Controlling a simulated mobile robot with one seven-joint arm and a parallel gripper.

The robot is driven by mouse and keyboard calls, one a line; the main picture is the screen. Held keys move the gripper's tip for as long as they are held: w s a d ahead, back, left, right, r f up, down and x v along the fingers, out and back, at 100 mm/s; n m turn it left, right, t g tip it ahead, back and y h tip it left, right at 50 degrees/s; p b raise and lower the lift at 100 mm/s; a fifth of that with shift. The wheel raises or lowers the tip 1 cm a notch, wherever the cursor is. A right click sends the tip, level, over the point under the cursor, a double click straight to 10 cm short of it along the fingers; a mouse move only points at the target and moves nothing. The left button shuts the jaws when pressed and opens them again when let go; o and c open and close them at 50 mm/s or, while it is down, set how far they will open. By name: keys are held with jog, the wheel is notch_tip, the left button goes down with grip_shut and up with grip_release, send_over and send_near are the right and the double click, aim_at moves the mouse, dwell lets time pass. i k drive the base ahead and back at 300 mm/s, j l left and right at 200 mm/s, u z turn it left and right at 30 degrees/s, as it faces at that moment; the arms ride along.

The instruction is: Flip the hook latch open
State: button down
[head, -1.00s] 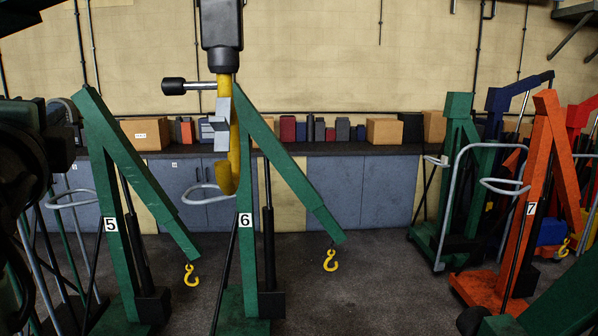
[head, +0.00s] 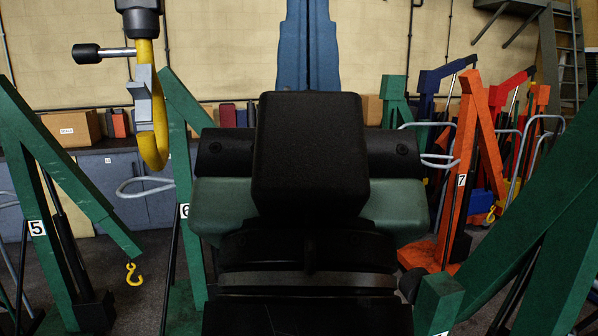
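The large yellow hook (head: 151,130) hangs at the upper left in the head view, under a dark block (head: 139,18). A grey latch (head: 141,88) lies along the left side of its shank and across its mouth, so it looks shut. A black-ended silver bar (head: 88,53) sticks out to the left above the latch. Dark parts of my arm fill the middle of the view, to the right of the hook and apart from it in the picture. I cannot make out my gripper's fingers.
Green hoists numbered 5 (head: 42,180) and 6 (head: 183,150) stand at the left, behind the hook. An orange hoist numbered 7 (head: 465,160) stands at the right. A green beam (head: 535,205) crosses the lower right. A cabinet row (head: 122,178) runs along the back wall.

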aim_at(141, 90)
jog(key=i+u, duration=0.1)
jog(key=i, duration=1)
jog(key=l, duration=0.1)
